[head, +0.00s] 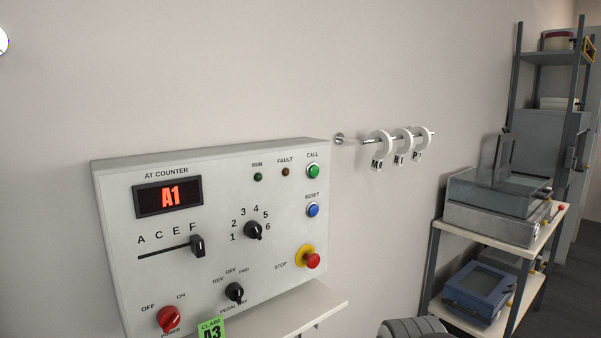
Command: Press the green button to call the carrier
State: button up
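The green CALL button (313,171) is at the upper right of a white control panel (222,270) on the wall. It stands above the blue RESET button (313,210). The panel's red display (169,198) reads A1. A green claim tag (211,329) marked A3 shows at the panel's lower edge, cut off by the frame.
A red STOP button (312,261) on a yellow base sticks out below RESET. A small shelf (290,312) juts out under the panel. A rail peg with white lettered rings (404,140) is to the right. A cart with machines (500,225) stands farther right.

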grip_shut()
dwell(1.1)
